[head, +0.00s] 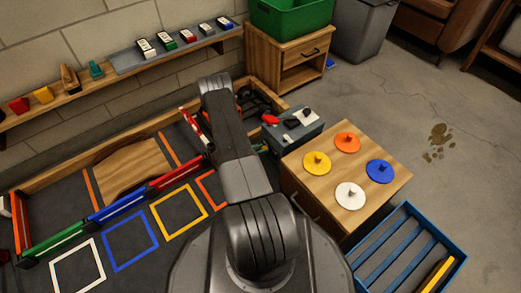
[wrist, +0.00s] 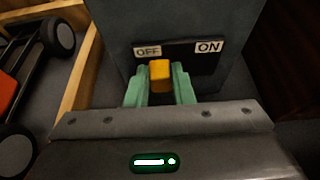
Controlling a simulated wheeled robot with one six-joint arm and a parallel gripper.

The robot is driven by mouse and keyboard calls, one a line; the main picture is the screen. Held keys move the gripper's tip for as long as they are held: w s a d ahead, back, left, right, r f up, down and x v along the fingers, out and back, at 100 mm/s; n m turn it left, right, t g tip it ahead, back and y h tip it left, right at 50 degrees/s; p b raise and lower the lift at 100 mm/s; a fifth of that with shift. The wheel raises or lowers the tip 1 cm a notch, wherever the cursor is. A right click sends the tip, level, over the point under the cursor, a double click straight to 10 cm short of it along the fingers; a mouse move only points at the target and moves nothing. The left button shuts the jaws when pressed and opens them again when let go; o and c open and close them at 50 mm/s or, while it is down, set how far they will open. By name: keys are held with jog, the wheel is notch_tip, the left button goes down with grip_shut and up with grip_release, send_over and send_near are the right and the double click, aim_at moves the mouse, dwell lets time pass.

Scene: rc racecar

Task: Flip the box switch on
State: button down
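The switch is a yellow-orange knob (wrist: 159,74) on a black plate (wrist: 203,62) on the face of a dark grey box (wrist: 215,20). The plate has an OFF label (wrist: 147,50) at the left and an ON label (wrist: 209,46) at the right. The knob sits left of the plate's middle, below and close to OFF. My gripper (wrist: 160,84) has its green fingers on both sides of the knob, with no clear gap between. In the head view my arm hides most of the gripper and the switch.
A wheeled car (wrist: 62,38) stands left of the box behind a wooden border (wrist: 82,75). In the head view, a grey box (head: 308,130) with red and black items on top stands beside a wooden cabinet (head: 375,192) with colored discs.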

jog(key=shift+s+d+p, duration=0.15)
jog(key=shift+s+d, duration=0.35)
jog(key=shift+s, duration=0.2)
jog(key=shift+s+d+p, duration=0.15)
jog(key=shift+s+d, duration=0.3)
jog(key=shift+s, duration=0.2)
jog(key=c, duration=1.2)
grip_release()
jog(key=shift+c, duration=0.2)
jog(key=p+v, duration=0.4)
jog(key=v, duration=0.9)
jog(key=shift+s+a+r, duration=0.2)
jog(key=shift+a, duration=0.1)
